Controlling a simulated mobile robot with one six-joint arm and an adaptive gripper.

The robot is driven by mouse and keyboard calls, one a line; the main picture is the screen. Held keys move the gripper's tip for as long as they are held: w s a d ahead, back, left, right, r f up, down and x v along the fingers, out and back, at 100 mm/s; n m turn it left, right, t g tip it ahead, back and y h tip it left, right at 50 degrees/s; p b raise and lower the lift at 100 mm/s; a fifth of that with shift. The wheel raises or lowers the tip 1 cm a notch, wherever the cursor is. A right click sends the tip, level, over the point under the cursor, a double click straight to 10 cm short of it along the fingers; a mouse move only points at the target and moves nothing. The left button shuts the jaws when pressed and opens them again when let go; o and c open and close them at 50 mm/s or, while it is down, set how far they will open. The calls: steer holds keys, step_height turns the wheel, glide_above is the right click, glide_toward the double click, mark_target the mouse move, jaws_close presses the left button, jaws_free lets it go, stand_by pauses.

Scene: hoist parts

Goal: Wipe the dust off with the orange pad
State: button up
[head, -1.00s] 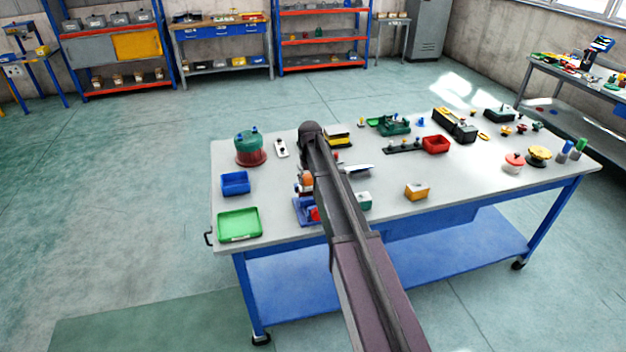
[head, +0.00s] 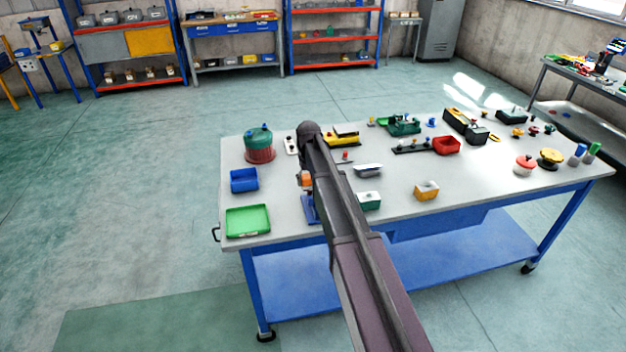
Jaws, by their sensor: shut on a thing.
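The orange pad (head: 306,179) shows as a small orange patch just left of my forearm, above the table. My gripper (head: 305,187) is mostly hidden behind my own arm, and its fingers are hardly visible. It is shut on the orange pad, over the left part of the table near a blue part (head: 308,210). My arm covers much of that blue part. I cannot make out any dust at this size, nor whether the pad touches anything.
On the grey table (head: 395,190), a green tray (head: 248,221), a blue bin (head: 243,180) and a green-red drum (head: 259,145) stand left. A silver plate (head: 368,170), a green-white box (head: 369,200) and a yellow box (head: 427,190) stand right of my arm. Bare tabletop lies around the yellow box.

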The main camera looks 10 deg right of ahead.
stand_by(0.3)
stand_by(0.4)
steer(key=shift+d, duration=1.85)
steer(key=shift+d, duration=0.1)
steer(key=shift+w+d, duration=0.2)
steer(key=shift+d, duration=1.5)
steer(key=shift+r, duration=0.1)
step_height(320, 180, up, 6)
steer(key=p, duration=0.6)
